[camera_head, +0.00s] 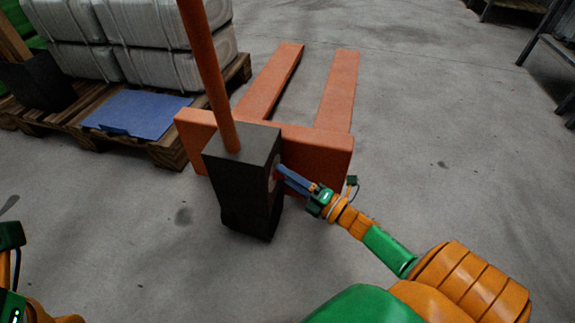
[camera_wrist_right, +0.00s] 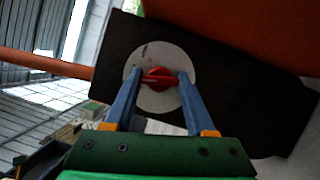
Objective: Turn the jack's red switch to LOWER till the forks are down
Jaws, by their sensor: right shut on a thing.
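The orange pallet jack (camera_head: 325,146) stands on the floor with its two forks (camera_head: 275,80) pointing away from me. Its black housing (camera_head: 232,170) faces me, with the orange handle rising from it. The red switch (camera_wrist_right: 158,78) sits on a round pale plate (camera_wrist_right: 152,101) on the housing's side. My right gripper (camera_head: 282,172) reaches that side. In the right wrist view its two blue fingers (camera_wrist_right: 156,82) are on either side of the switch and shut on it. The switch is mostly hidden in the head view. My left arm shows at the lower left, its fingers out of frame.
A wooden pallet (camera_head: 165,150) with grey containers (camera_head: 165,62) and a blue sheet (camera_head: 137,114) stands at the left. A dark metal frame (camera_head: 550,45) is at the upper right. The floor right of the forks is clear.

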